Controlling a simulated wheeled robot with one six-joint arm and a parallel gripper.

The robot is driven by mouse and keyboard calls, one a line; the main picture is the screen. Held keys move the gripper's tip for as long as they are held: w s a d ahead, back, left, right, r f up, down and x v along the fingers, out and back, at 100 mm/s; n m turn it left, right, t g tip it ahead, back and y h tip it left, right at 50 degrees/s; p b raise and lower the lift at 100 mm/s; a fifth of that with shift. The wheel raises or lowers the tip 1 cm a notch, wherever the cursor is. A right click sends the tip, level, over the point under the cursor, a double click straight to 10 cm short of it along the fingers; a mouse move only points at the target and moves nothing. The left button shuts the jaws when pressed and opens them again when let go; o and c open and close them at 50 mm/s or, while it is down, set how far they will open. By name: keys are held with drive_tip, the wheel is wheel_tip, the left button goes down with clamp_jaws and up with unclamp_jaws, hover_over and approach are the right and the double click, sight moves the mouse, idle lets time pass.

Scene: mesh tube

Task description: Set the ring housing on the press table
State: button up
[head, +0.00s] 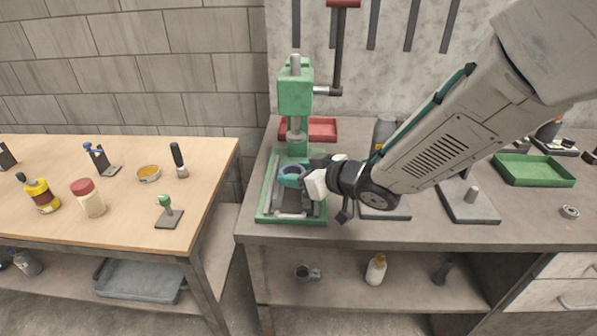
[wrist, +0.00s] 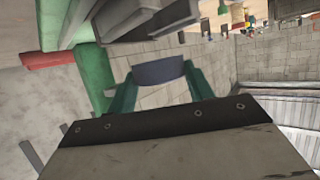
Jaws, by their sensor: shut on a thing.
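The ring housing (head: 292,170) is a blue-grey ring in front of the green press (head: 295,92). In the wrist view the ring housing (wrist: 158,71) sits between two teal fingertips. My gripper (head: 290,179) is shut on it, reaching in from the right; it also shows in the wrist view (wrist: 160,82). The press table (head: 264,207) is the green-edged base with a grey middle, under the ring housing and my gripper. I cannot tell whether the ring housing touches it. My gripper hides part of the base.
The press ram (head: 297,134) hangs just behind and above the ring housing. A red tray (head: 322,130) stands behind the press at right. Grey fixtures (head: 470,203) and a green tray (head: 534,170) lie farther right. A wooden bench (head: 120,215) with small items is at left.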

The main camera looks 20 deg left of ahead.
drive_tip(key=shift+f, duration=1.7)
idle(1.3)
drive_tip(key=o, duration=1.3)
drive_tip(key=shift+c, duration=0.2)
drive_tip(key=v, duration=0.7)
drive_tip(key=shift+s+d+r, duration=0.1)
drive_tip(key=shift+d, duration=0.2)
drive_tip(key=w+d+r+m+t+h, duration=0.2)
drive_tip(key=d, duration=0.3)
drive_tip(key=w+d+r+m+t+h, duration=0.1)
drive_tip(key=w+d+r+h, duration=0.15)
drive_tip(key=d, duration=0.35)
drive_tip(key=s+d+r+m+h, duration=0.2)
drive_tip(key=d+m+h, duration=0.1)
drive_tip(key=d, duration=0.5)
drive_tip(key=s+d+r+m+h, duration=0.15)
drive_tip(key=d+h, duration=0.25)
drive_tip(key=d, duration=0.4)
drive_tip(key=s+d+r+m+g, duration=0.1)
drive_tip(key=s+d, duration=0.4)
drive_tip(key=s, duration=0.7)
drive_tip(key=s+d+r+m+g, duration=0.2)
drive_tip(key=s+d+m+g, duration=0.2)
drive_tip(key=s, duration=0.7)
drive_tip(key=shift+s+d+m+g+h, duration=0.35)
drive_tip(key=shift+s+g, duration=0.05)
drive_tip(key=shift+g, duration=0.7)
